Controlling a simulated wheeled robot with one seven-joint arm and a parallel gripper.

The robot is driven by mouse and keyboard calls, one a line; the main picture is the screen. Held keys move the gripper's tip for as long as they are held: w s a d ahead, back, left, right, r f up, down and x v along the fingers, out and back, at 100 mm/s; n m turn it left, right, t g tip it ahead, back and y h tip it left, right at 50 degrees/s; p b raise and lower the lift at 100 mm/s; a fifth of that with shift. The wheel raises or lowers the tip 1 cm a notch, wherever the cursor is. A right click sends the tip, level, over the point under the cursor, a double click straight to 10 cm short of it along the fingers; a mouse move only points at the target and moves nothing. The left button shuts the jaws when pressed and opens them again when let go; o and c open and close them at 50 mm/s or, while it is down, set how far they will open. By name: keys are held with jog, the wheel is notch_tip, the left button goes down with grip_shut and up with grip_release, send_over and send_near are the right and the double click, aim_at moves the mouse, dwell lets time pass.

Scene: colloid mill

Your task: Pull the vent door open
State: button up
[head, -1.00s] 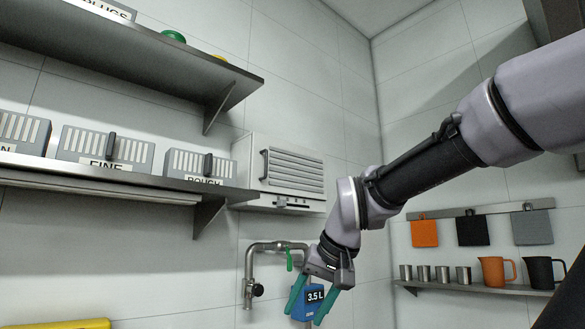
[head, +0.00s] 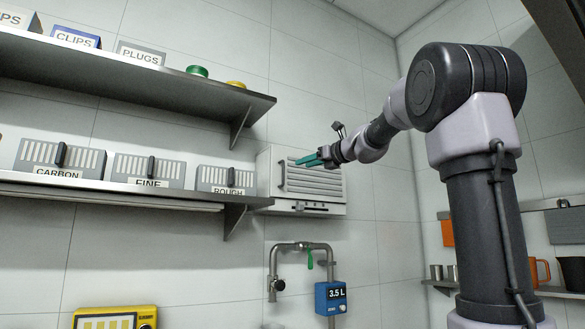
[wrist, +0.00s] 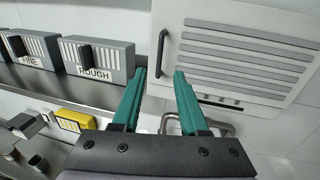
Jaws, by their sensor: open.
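The vent door (head: 313,179) is a white louvred panel on the wall unit, and it looks shut. Its dark vertical handle (head: 281,177) is on the door's left side. In the wrist view the handle (wrist: 162,53) stands just beyond my fingertips, and the slatted door (wrist: 245,60) fills the upper right. My gripper (head: 308,160) has teal fingers and is in front of the upper part of the door in the head view. In the wrist view my gripper (wrist: 160,74) is open and empty, its fingers apart below the handle, which is not between them.
A steel shelf (head: 110,190) with filter boxes marked CARBON, FINE and ROUGH (head: 226,178) ends close to the vent's left. A pipe with a green lever (head: 309,258) and a blue 3.5 L box (head: 331,297) are below. Wall space right of the vent is clear.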

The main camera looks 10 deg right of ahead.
aim_at(287, 169)
jog(key=x, duration=1)
jog(key=shift+w+a, duration=0.15)
jog(key=shift+w, duration=0.2)
grip_shut()
dwell(1.0)
